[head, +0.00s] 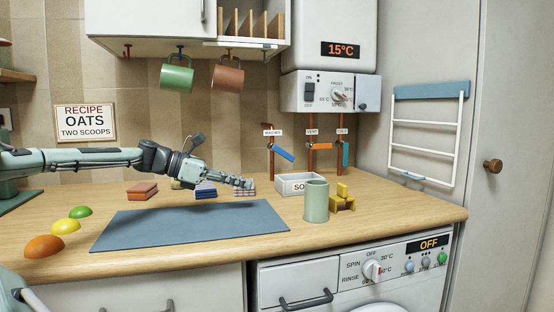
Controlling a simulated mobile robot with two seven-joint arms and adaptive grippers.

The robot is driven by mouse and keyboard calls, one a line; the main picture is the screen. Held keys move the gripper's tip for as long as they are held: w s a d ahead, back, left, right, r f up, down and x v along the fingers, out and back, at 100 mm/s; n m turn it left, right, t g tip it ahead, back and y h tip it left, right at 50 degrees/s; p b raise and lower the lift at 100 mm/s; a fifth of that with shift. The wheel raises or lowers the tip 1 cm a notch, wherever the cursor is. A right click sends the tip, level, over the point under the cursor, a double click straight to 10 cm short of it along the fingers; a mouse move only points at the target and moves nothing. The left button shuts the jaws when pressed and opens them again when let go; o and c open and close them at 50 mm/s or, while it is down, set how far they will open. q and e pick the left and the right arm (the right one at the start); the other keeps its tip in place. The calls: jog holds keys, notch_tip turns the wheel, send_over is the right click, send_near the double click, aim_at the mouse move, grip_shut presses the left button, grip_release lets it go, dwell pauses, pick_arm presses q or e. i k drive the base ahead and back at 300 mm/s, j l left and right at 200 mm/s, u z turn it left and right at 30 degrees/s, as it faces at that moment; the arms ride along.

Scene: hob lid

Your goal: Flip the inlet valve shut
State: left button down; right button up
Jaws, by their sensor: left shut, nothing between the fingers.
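Three copper pipes with small labels run down the wall below the boiler. The left valve has a blue lever (284,154) slanting down to the right. The middle valve has an orange lever (322,146) lying roughly level. The right valve has a blue handle (346,153) hanging along its pipe. My left gripper (246,183) is shut and empty above the back of the worktop, left of and below the left valve.
A white box (297,183), a green cup (316,203) and a yellow block piece (343,199) stand below the valves. Sponges lie under my left arm. Two mugs hang above. The blue-grey mat (190,228) is bare.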

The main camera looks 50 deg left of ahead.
aim_at(276, 148)
jog(key=i+j, duration=0.35)
jog(key=j, duration=0.3)
jog(key=i+j, duration=0.2)
jog(key=j, duration=0.1)
